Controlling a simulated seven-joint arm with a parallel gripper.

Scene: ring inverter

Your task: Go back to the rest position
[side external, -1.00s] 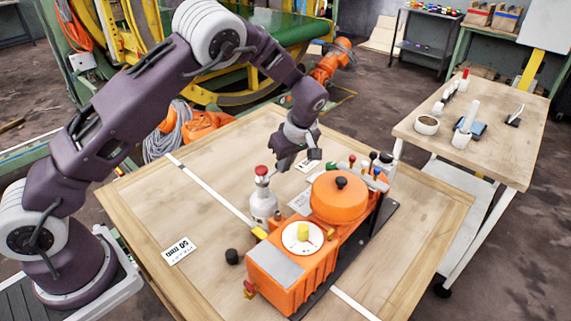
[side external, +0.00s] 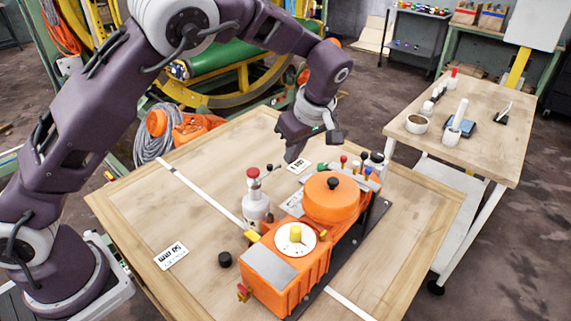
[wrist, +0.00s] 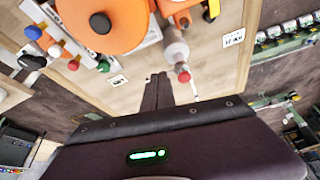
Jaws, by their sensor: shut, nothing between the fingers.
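My gripper (side external: 290,152) is shut and empty. It hangs above the wooden table, behind the orange machine (side external: 288,285) in the side view. In the wrist view my gripper's fingers (wrist: 158,78) are together with bare table beyond them. The orange machine has a round orange lid (side external: 334,205) with a black knob, and a white dial with a yellow knob (side external: 295,234). The machine also shows at the top of the wrist view (wrist: 125,25).
Several small coloured knobs (side external: 355,168) stand at the machine's far end. A black cap (side external: 225,259) and a white label card (side external: 172,256) lie on the wooden table (side external: 135,205). A side bench (side external: 485,90) at right holds a cup and tools. The air around my gripper looks clear.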

